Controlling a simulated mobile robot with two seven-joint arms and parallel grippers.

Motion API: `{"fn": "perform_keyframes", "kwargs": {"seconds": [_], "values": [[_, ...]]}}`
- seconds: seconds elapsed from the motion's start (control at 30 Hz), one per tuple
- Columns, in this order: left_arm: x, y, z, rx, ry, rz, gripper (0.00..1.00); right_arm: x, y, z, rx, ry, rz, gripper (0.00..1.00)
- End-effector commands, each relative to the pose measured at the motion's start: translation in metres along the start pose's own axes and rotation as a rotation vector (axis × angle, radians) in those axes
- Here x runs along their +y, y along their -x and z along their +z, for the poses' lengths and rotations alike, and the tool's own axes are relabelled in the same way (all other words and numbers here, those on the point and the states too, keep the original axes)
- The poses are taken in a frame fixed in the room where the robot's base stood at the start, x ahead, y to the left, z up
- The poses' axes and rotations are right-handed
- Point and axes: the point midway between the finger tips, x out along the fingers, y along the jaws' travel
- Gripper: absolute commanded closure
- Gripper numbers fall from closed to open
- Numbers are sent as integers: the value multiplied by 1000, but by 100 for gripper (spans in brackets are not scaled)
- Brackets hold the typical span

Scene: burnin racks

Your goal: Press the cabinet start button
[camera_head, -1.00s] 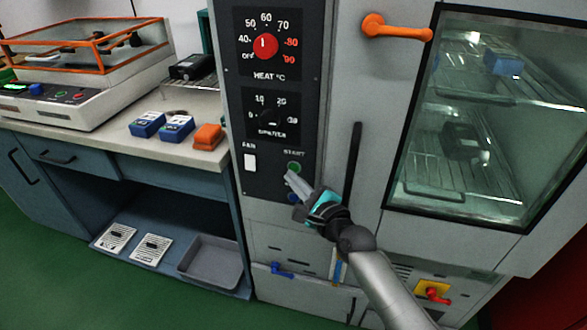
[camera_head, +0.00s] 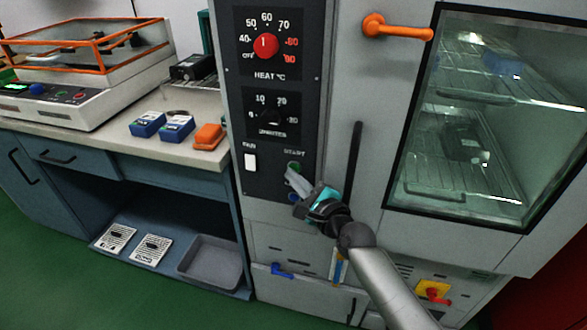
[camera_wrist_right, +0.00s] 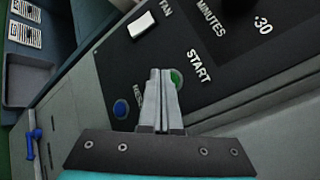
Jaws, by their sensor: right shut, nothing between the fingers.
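The green start button (camera_head: 293,167) sits under the START label on the dark control panel (camera_head: 262,184) of the cabinet. In the right wrist view the start button (camera_wrist_right: 176,78) shows just right of my fingertips, partly hidden by them. My right gripper (camera_head: 290,172) is shut and empty, its tips just below the button in the head view. I cannot tell whether the tips touch the panel. A blue button (camera_wrist_right: 121,109) lies to the left of the fingers in the wrist view. My left gripper is not in view.
A white fan switch (camera_head: 250,162) and a red heat knob (camera_head: 265,46) are on the same panel. A black vertical handle (camera_head: 354,160) and an orange door handle (camera_head: 396,29) stick out to the right. A bench (camera_head: 110,140) stands at left.

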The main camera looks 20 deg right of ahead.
Motion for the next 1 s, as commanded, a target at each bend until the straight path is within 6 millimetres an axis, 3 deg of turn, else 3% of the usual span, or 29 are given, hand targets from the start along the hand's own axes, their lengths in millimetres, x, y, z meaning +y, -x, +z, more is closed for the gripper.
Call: {"fn": "perform_keyframes", "kwargs": {"seconds": [0.7,1.0], "values": [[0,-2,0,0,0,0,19,-9,-3,-7,8,4,-11,100],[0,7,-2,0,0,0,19,-4,8,-3,9,4,-10,100]]}}
